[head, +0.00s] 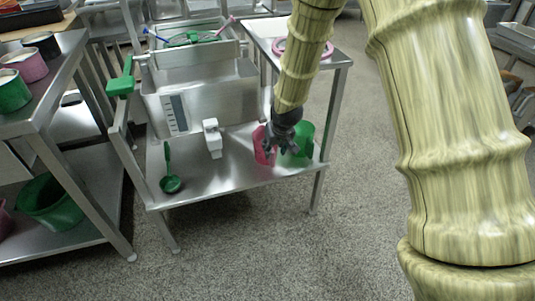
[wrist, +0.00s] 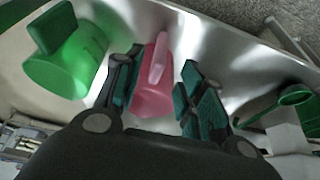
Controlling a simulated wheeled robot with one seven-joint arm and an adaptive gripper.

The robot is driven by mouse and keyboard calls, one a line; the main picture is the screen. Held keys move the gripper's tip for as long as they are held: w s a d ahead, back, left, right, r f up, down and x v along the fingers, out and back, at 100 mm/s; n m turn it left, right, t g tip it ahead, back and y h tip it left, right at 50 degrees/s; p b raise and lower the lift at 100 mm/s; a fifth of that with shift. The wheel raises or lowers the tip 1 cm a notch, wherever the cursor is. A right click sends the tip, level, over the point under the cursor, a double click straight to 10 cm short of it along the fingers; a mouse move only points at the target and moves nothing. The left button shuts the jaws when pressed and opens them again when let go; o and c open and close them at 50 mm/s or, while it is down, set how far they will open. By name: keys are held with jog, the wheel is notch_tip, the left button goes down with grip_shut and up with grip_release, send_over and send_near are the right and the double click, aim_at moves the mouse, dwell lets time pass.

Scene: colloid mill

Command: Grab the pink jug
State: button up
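The pink jug (head: 262,146) stands on the steel shelf in the head view, partly hidden by my gripper (head: 281,143). In the wrist view the pink jug (wrist: 153,82) lies between the two fingers of my gripper (wrist: 158,88), its handle pointing away from the palm. The fingers are spread, with a visible gap between the jug and the right finger. The left finger is close to the jug's side; I cannot tell whether it touches.
A green jug (head: 302,140) stands right beside the pink one. A green ladle (head: 170,172) and a white outlet (head: 212,138) are left on the steel shelf (head: 235,172). A steel tank (head: 215,103) rises behind. A side table with cans stands at far left.

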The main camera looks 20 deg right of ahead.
aim_at(273, 152)
jog(key=shift+b+x, duration=1.25)
jog(key=shift+x, duration=1.55)
jog(key=shift+d+r, duration=0.1)
grip_shut()
